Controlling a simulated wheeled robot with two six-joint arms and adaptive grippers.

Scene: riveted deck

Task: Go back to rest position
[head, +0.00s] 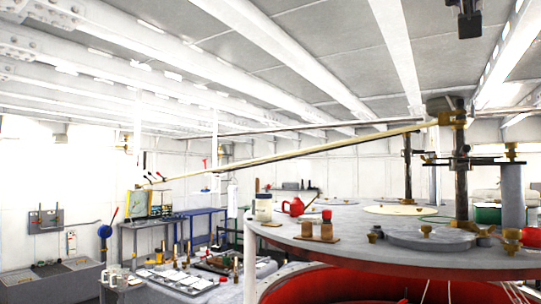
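No object is seen held.
A large round grey deck table (345,248) with a red underside fills the lower right. It carries a red kettle (293,206), a jar (263,207), brown shakers and brass fittings. A long pole (300,154) slants above. Workbenches (190,281) with tools stand at left.

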